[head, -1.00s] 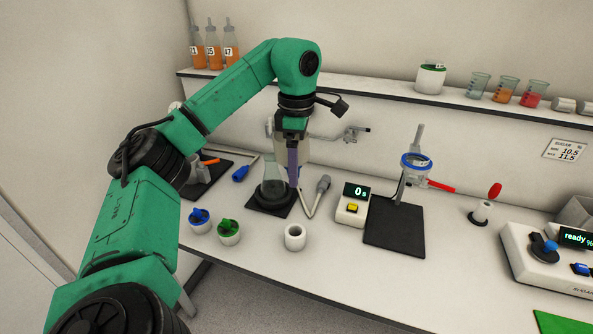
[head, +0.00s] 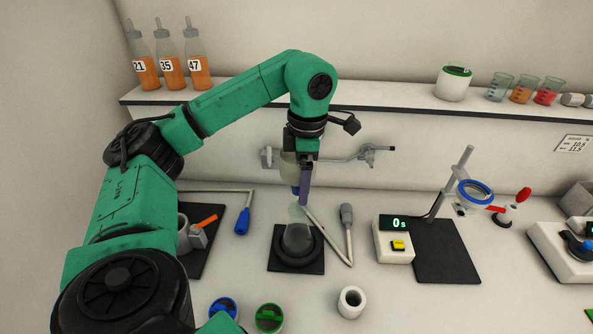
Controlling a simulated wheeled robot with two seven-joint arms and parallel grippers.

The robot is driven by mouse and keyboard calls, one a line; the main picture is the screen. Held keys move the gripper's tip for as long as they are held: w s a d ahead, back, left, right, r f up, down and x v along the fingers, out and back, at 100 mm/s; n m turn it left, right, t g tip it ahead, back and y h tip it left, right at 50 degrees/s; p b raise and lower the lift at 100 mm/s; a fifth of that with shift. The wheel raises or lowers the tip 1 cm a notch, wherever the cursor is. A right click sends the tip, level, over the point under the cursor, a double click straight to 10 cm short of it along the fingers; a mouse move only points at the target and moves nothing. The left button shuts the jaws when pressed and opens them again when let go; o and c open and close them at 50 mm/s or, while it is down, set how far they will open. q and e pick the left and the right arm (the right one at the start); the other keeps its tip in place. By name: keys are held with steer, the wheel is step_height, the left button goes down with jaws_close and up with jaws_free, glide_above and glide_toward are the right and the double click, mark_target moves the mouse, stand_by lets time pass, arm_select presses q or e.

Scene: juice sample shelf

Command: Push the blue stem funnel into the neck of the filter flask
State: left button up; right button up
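The filter flask (head: 297,238) is clear glass and stands upright within a dark ring on a black square base. My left gripper (head: 304,188) points down above the flask, slightly right of its neck and apart from it. A pale body with a blue lower end (head: 295,190), which looks like the blue stem funnel, shows just behind and left of the gripper finger, above the flask neck. The finger partly hides it. I cannot tell whether the gripper holds it or how far apart its fingers are. My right gripper is not in view.
A grey rod fixture (head: 350,157) runs behind the gripper. A grey-handled tool (head: 347,218) and a yellow-button timer (head: 395,240) stand right of the flask. A blue-handled tool (head: 243,220) lies left. A white cup (head: 351,302) stands in front.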

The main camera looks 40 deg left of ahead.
arm_select(q)
steer(key=shift+d+f, duration=0.4)
steer(key=shift+d+f+b, duration=0.1)
steer(key=shift+f+b, duration=0.25)
steer(key=shift+b, duration=0.2)
steer(key=f+b, duration=0.1)
steer(key=a+f+b, duration=0.1)
steer(key=f, duration=0.1)
steer(key=shift+a, duration=0.2)
steer(key=shift+d+r, duration=0.15)
steer(key=shift+r, duration=0.05)
steer(key=shift+d+r, duration=0.1)
steer(key=shift+d, duration=0.2)
steer(key=shift+a, duration=0.15)
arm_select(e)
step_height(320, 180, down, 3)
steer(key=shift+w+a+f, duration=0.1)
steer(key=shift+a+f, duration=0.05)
arm_select(q)
steer(key=shift+a, duration=0.15)
steer(key=shift+f, duration=0.25)
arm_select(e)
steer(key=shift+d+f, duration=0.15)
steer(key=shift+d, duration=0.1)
arm_select(q)
steer(key=shift+f+b, duration=0.85)
steer(key=shift+f, duration=0.3)
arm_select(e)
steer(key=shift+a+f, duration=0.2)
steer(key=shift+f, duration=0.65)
